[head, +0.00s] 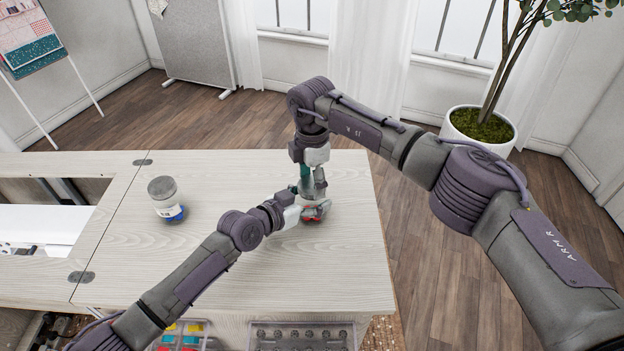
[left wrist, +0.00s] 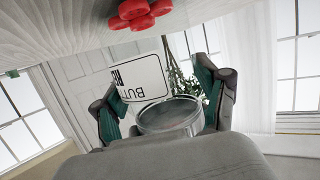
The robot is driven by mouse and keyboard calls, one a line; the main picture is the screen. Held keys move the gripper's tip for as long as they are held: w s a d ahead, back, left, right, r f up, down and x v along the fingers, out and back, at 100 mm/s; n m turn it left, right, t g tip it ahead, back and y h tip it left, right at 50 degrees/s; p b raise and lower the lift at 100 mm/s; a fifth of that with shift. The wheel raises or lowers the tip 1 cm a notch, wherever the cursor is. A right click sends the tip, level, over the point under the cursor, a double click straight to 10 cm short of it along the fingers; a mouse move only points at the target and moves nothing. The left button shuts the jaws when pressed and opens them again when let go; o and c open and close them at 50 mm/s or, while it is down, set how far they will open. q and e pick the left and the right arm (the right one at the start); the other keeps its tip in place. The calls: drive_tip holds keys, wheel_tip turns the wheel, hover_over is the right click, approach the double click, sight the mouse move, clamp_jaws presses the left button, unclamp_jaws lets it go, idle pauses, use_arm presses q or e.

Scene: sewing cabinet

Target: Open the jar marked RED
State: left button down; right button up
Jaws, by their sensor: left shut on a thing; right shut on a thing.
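The jar marked RED (left wrist: 139,76) stands on the table. In the left wrist view, which is upside down, it has clear walls, red buttons (left wrist: 139,12) low inside and a white label with only part of its text visible. In the head view the arms hide most of it, and its red contents (head: 313,219) show. My left gripper (head: 307,209) is shut on the jar from the side. My right gripper (head: 313,186) comes down from above and is shut on the jar's top, where the lid is mostly hidden. I cannot tell whether the lid has turned.
Another jar (head: 164,201), with a grey lid, white label and blue contents, stands on the table's left. The pale wooden table (head: 240,170) is clear between the jars. A clear organizer (head: 180,334) and a tray (head: 300,336) sit below its front edge.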

drive_tip(key=n, duration=3.2)
drive_tip(key=shift+r+n, duration=0.1)
drive_tip(key=shift+n, duration=0.3)
drive_tip(key=n, duration=1.1)
drive_tip(key=shift+n, duration=0.3)
drive_tip(key=n, duration=0.4)
drive_tip(key=shift+n, duration=0.3)
